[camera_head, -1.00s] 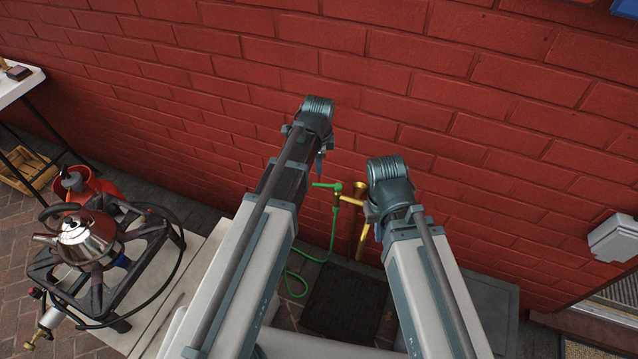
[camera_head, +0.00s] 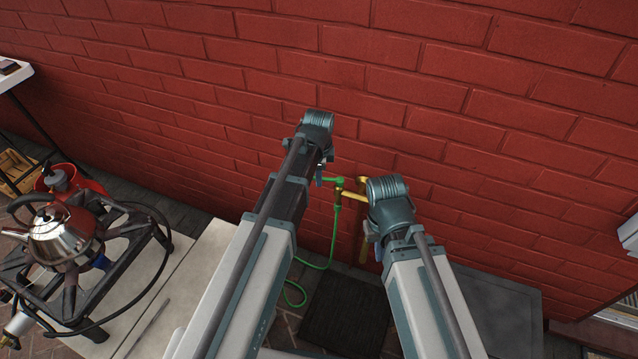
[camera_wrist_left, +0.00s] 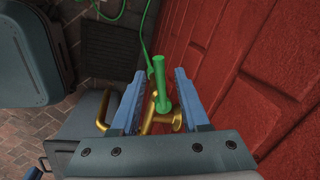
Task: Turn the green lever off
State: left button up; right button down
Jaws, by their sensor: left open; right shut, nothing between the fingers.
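The green lever (camera_head: 333,180) sits on top of a brass tap (camera_head: 352,195) at the red wall. In the left wrist view the lever (camera_wrist_left: 159,85) stands between the two blue fingers of my left gripper (camera_wrist_left: 160,74), which is open around it. I cannot tell whether a finger touches it. The brass tap body (camera_wrist_left: 163,122) shows behind the lever, lower between the fingers. In the head view the left gripper (camera_head: 321,174) is mostly hidden behind its own arm. My right gripper (camera_head: 372,235) is shut and empty, just right of the tap and largely hidden by its wrist.
A green hose (camera_head: 329,245) hangs from the tap to the ground beside a dark grate (camera_head: 343,310). The red brick wall (camera_head: 480,140) stands close behind. A kettle (camera_head: 60,236) on a burner stand (camera_head: 140,285) is at the left.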

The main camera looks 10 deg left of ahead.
pick_arm(q)
jog(key=shift+w+f, duration=0.1)
jog(key=shift+f, duration=0.4)
jog(key=shift+r, duration=0.1)
jog(key=shift+c, duration=0.2)
grip_shut()
dwell(0.8)
